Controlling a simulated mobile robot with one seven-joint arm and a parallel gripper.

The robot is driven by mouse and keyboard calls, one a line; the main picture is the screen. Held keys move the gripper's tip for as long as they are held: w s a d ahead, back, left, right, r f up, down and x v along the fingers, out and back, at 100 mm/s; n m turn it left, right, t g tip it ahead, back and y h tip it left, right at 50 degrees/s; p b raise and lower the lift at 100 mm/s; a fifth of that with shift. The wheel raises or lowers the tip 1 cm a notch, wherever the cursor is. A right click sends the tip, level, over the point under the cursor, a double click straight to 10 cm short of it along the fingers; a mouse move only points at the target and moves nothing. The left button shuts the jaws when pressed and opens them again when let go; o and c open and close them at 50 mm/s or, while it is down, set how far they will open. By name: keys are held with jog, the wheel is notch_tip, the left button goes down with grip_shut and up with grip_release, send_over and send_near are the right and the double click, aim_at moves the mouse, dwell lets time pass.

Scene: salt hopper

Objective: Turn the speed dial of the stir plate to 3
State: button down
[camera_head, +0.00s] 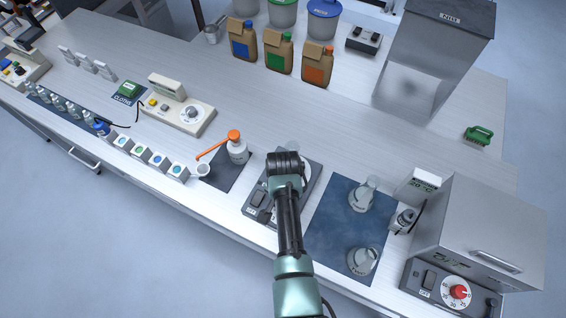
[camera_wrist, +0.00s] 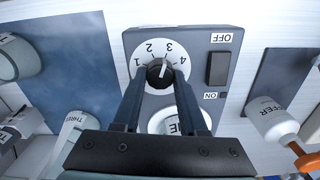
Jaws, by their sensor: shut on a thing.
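The stir plate (camera_head: 256,197) is a dark grey box on the bench, partly hidden by my arm in the head view. In the wrist view its speed dial (camera_wrist: 158,73) is a black knob with a white pointer, on a white scale marked 1 to 4. The pointer is aimed close to the 3. My gripper (camera_wrist: 159,80) is shut on the dial, with a finger on either side of it. My gripper also shows over the stir plate in the head view (camera_head: 284,160), where the dial is hidden. A rocker switch (camera_wrist: 218,68) sits between the OFF and ON labels.
A blue mat (camera_head: 325,222) with two flasks (camera_head: 363,194) lies right of the stir plate. A dark mat (camera_head: 222,182) with a white bottle (camera_head: 238,152) and orange nozzle lies left of it. An oven (camera_head: 490,230) stands at the right. The bench behind is mostly clear.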

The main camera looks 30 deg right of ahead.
jog(key=shift+m, duration=0.3)
dwell(0.4)
jog(key=shift+c, duration=2.2)
grip_release()
notch_tip(320, 180, up, 13)
jog(key=b, duration=0.2)
